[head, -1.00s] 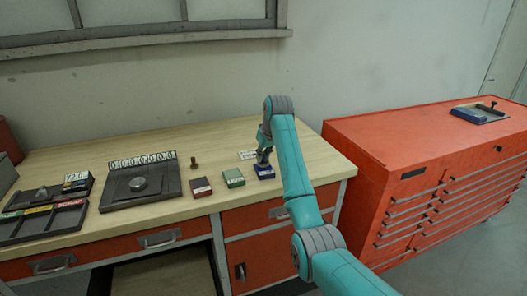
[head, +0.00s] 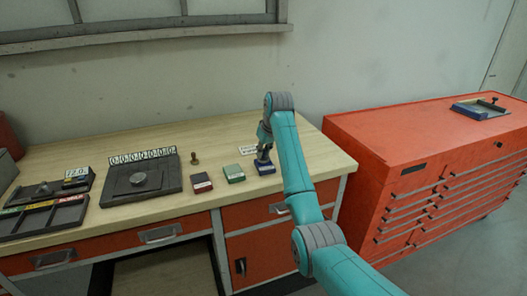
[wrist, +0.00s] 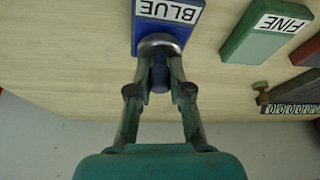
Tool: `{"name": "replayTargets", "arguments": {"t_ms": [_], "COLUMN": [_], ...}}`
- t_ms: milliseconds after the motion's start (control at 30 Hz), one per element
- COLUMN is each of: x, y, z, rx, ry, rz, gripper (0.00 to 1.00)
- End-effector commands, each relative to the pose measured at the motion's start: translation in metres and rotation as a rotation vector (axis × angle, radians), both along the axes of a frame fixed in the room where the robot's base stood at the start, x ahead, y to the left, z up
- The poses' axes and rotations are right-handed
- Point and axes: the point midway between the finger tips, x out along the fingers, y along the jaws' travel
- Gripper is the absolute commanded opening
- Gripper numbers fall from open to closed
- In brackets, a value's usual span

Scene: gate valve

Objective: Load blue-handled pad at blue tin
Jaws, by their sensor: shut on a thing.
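The blue tin (head: 266,170) sits on the workbench near its right end, and in the wrist view (wrist: 187,30) its label reads BLUE. My gripper (head: 264,149) is above the tin, pointing down. In the wrist view my gripper (wrist: 160,72) is shut on the blue handle of the pad (wrist: 159,74). The pad's round pale head (wrist: 160,42) overlaps the tin's near part in that view. Whether the pad touches the tin's surface I cannot tell for sure. In the head view the pad is mostly hidden by my gripper.
A green tin (head: 234,173) labelled FINE and a dark red tin (head: 202,182) stand to the left. A brown-handled pad (head: 194,158) stands behind them. A dark plate with a round disc (head: 140,180) lies further left. A red tool chest (head: 420,150) is at right.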

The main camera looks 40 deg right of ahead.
Motion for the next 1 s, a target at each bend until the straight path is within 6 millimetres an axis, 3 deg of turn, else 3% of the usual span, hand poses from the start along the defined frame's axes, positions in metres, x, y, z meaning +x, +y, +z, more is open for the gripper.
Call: {"name": "replayTargets", "arguments": {"t_ms": [1000], "x": [0.0001], "y": [0.0], "z": [-0.0066], "rx": [0.0], "ry": [0.0], "rz": [0.0], "gripper": [0.0]}}
